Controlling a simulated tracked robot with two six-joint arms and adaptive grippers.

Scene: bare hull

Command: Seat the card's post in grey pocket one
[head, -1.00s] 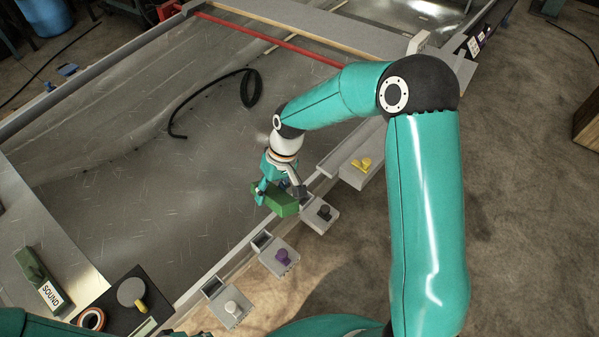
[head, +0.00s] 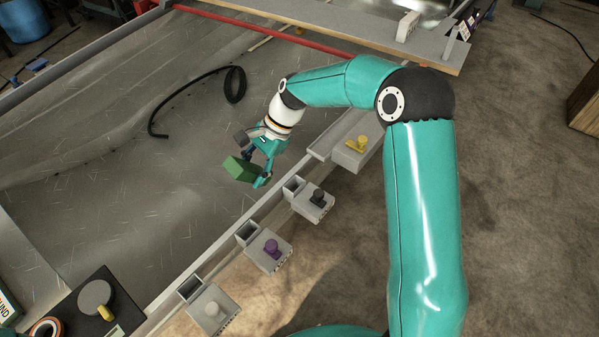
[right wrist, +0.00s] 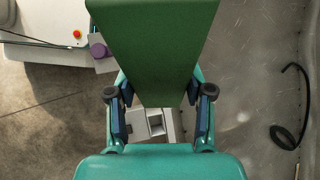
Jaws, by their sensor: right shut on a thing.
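The green card (head: 240,169), a block-like piece, is held in my right gripper (head: 254,166) over the bare metal floor, left of the row of grey pockets. In the right wrist view the card (right wrist: 153,45) fills the upper middle, between the two fingers. Its post cannot be made out. Three grey pockets run along the rail: one by a black knob (head: 294,187), one by a purple knob (head: 247,233), one by a white knob (head: 191,287). I cannot tell which is number one. A pocket opening (right wrist: 156,123) shows below the card in the right wrist view. My left gripper is not in view.
A yellow knob (head: 357,144) sits on a grey box farther along the rail. A dark panel with a round grey disc (head: 95,296) is at lower left. The metal floor is otherwise largely clear.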

